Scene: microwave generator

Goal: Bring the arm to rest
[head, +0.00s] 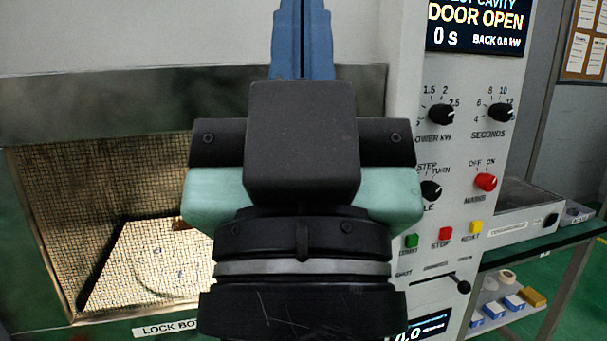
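My gripper (303,30) fills the middle of the head view, seen from behind. Its two blue fingers stand close together, with only a thin dark seam between them, and run up out of the top of the picture. The fingertips are cut off, so I cannot see anything at them. The black block and the teal hand body sit below the fingers, on a black wrist with a grey ring. The arm stands in front of the microwave generator (405,60) and hides part of its cavity.
The mesh-lined cavity (100,180) is open at left, with a pale round plate (170,268) inside. The display (478,25) reads "DOOR OPEN" and 0 s. Knobs, a red mains switch (485,182) and buttons line the panel. A side bench (530,240) stands at right.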

